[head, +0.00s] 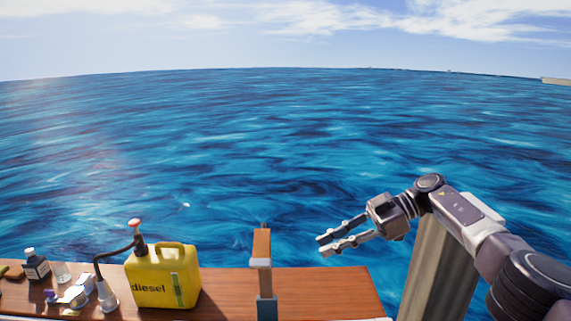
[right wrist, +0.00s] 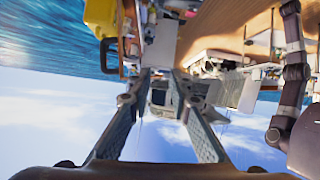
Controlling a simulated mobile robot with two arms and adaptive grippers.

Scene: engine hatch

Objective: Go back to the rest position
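My right gripper (head: 324,245) is held out over the water, to the right of the yellow diesel can and above the level of the wooden surface. Its two fingers are apart with nothing between them. The right wrist view also shows the right gripper (right wrist: 162,75) open and empty, with the scene upside down behind it. My left gripper shows in neither view.
A wooden surface (head: 335,285) runs along the bottom. On it stand a yellow diesel can (head: 175,280), a dark bottle (head: 36,266) and small items at left. An upright post (head: 262,262) rises mid-surface. A thick post (head: 440,270) stands beneath my right arm.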

